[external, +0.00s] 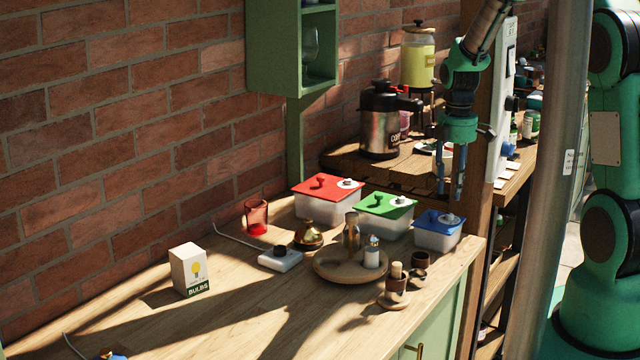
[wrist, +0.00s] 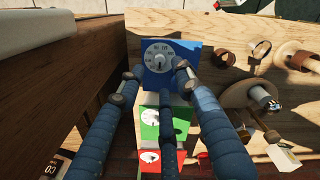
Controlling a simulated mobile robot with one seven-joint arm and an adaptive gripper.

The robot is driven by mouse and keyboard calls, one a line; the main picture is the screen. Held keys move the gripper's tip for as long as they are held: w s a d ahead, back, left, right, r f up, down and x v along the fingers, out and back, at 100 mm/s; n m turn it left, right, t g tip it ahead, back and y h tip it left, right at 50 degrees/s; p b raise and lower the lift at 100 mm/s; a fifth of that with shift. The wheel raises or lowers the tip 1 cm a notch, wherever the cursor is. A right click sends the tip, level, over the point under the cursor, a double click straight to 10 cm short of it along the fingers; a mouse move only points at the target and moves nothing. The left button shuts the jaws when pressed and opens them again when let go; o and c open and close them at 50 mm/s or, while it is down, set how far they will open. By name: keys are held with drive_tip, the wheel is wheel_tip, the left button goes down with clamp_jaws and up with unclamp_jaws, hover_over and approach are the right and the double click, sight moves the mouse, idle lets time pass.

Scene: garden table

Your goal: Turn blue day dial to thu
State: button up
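The blue-lidded box (external: 437,238) stands at the right end of the wooden table. Its white day dial (external: 449,219) sits on the blue lid. In the wrist view the dial (wrist: 158,55) faces me on the blue lid (wrist: 190,50), with small markings around its rim too small to read surely; its pointer setting cannot be told. My gripper (external: 451,193) hangs above the blue box, fingers pointing down, apart from the dial. In the wrist view its fingers (wrist: 156,82) are spread on both sides of the dial, empty.
Green-lidded (external: 386,205) and red-lidded (external: 328,187) boxes with similar dials stand left of the blue one. A round wooden tray (external: 325,268) with bottles and small wooden cups (external: 397,283) are in front. A metal jug (external: 380,128) stands on the table behind.

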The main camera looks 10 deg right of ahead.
sight(450, 214)
wheel_tip(450, 214, down, 6)
drive_tip(key=shift+f+b, duration=0.25)
drive_tip(key=shift+b, duration=0.05)
drive_tip(key=shift+c, duration=0.5)
clamp_jaws()
